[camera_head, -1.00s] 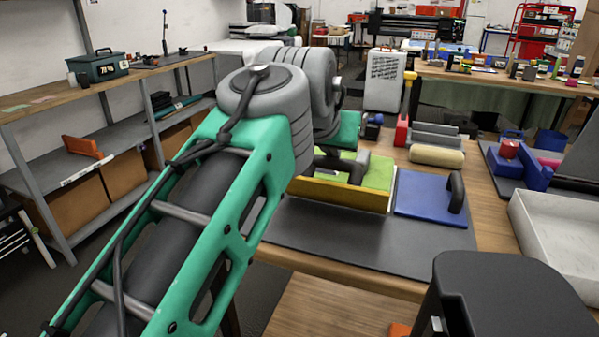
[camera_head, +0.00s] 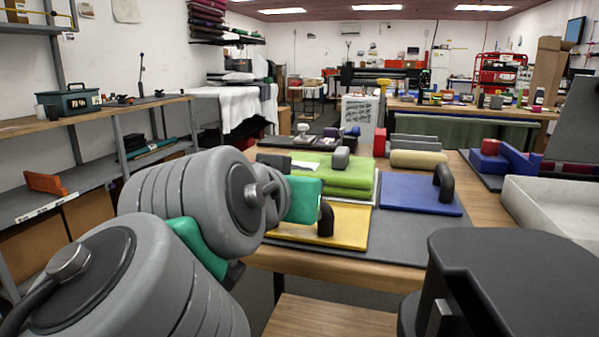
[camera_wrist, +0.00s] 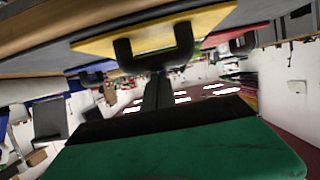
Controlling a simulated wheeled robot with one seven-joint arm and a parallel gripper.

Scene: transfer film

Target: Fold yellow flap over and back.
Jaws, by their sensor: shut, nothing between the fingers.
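The yellow flap (camera_head: 350,226) lies flat on the front of the grey mat (camera_head: 400,243), in front of the green pad (camera_head: 347,180). It has a dark arched handle (camera_head: 326,220). In the wrist view, which is upside down, the yellow flap (camera_wrist: 205,24) and its handle (camera_wrist: 153,61) are close ahead of my gripper (camera_wrist: 158,80). My gripper's fingers are shut and empty, pointing at the handle. I cannot tell if they touch it. In the head view the fingers are hidden by my teal wrist link at the flap's left.
A blue flap (camera_head: 415,194) with a dark handle lies flat to the right. A cream roll (camera_head: 418,159) and grey bars lie behind it. A pale tray (camera_head: 555,210) stands at the right table edge. Shelves line the left wall.

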